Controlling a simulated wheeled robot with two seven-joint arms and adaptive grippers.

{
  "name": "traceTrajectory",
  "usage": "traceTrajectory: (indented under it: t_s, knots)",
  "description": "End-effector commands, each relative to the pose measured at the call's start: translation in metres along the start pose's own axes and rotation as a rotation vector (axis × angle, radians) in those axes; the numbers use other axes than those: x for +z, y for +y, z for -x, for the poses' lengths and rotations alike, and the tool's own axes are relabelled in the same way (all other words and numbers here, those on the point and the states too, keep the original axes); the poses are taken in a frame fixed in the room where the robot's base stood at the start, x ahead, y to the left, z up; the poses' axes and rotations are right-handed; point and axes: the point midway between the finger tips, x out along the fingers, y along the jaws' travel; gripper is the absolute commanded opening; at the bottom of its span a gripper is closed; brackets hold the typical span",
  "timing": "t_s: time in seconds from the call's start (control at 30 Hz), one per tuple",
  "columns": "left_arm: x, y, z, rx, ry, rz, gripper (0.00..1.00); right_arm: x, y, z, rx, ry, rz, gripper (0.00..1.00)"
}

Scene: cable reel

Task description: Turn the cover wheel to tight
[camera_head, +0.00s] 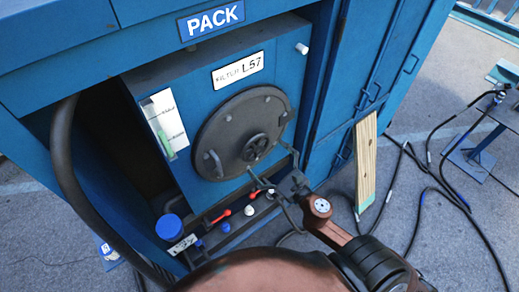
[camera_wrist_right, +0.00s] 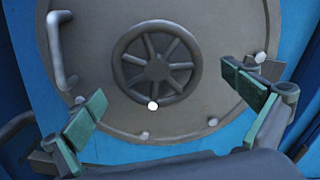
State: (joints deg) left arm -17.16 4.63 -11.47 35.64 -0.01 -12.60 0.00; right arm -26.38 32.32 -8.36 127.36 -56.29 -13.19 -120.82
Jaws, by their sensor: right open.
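The cover wheel (camera_head: 256,147) is a small dark spoked handwheel low on the round grey cover (camera_head: 222,118) of the blue box. In the right wrist view the wheel (camera_wrist_right: 156,70) is seen face on, with a white dot on its lower rim. My right gripper (camera_head: 270,166) is open and empty in front of the lower part of the cover. In the right wrist view its two green-padded fingers (camera_wrist_right: 164,90) stand wide apart, one on each side of the wheel, not gripping it. No mark for tight is readable. My left gripper is not in view.
A bar handle (camera_wrist_right: 58,50) sits on the cover's left side. Below the cover, a tray holds red-handled pieces (camera_head: 221,216) and a blue-lidded jar (camera_head: 170,227). A wooden plank (camera_head: 366,160) leans at the right. Cables (camera_head: 425,175) lie on the ground.

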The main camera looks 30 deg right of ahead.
Motion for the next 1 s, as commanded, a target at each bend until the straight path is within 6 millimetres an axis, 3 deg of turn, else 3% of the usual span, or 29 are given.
traceTrajectory:
  t_s: [0.23,0.63,1.0]
  knots:
    - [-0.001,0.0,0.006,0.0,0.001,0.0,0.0,0.001,0.0,-0.032,0.001,-0.001,-0.002,1.0]
    - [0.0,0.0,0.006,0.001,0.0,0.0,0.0,-0.001,0.0,-0.039,0.0,0.002,-0.002,0.99]
    - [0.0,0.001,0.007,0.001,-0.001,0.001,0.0,-0.001,-0.001,-0.039,-0.002,0.002,-0.002,0.74]
